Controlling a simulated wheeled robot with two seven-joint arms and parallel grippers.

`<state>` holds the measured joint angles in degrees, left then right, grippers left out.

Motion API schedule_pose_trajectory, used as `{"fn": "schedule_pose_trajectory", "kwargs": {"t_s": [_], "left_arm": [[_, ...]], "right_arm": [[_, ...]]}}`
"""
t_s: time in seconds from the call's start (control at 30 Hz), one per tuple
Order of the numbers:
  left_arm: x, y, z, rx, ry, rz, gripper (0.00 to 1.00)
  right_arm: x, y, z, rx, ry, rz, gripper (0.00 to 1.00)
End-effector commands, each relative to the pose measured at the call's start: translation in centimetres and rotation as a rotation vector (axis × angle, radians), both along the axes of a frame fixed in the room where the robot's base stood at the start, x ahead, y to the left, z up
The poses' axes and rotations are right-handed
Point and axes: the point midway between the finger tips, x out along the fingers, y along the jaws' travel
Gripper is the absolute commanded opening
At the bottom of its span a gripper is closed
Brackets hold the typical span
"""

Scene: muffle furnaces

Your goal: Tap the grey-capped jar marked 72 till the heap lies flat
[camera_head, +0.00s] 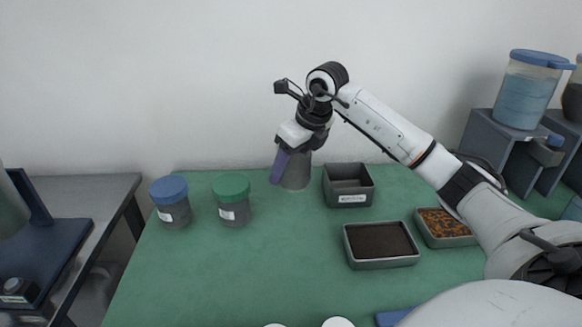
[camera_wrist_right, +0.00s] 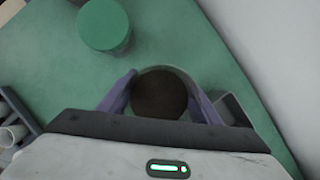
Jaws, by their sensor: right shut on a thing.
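A grey jar (camera_head: 296,178) stands upright at the back of the green table. My right gripper (camera_head: 291,162) is shut on it, with purple fingers on either side. In the right wrist view the jar's round top (camera_wrist_right: 159,95) is dark brown inside a paler rim, between the fingers (camera_wrist_right: 160,90). I cannot tell whether that is a cap or the contents, and no number or heap can be read. My left gripper is not in view.
A blue-capped jar (camera_head: 170,203) and a green-capped jar (camera_head: 232,203) stand left of it. A deep grey box (camera_head: 331,196) stands close on its right. A dark-filled tray (camera_head: 386,263) and a tray of orange-brown bits (camera_head: 452,242) lie further right. The front left table is clear.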

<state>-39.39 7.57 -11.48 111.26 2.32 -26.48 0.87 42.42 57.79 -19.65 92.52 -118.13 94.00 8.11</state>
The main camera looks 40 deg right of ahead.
Motion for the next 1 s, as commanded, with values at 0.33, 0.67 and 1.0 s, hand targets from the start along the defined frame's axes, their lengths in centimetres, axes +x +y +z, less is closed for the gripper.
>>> {"fn": "schedule_pose_trajectory", "kwargs": {"t_s": [0.33, 0.67, 1.0], "left_arm": [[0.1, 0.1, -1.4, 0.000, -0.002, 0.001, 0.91], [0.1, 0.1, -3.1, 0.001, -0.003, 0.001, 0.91], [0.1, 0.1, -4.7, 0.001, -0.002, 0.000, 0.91]], "right_arm": [[0.0, 0.0, -1.9, 0.000, -0.002, 0.000, 0.40], [0.0, 0.0, -4.6, -0.001, -0.001, 0.000, 0.40], [0.0, 0.0, -7.0, -0.001, -0.002, 0.000, 0.40]]}}
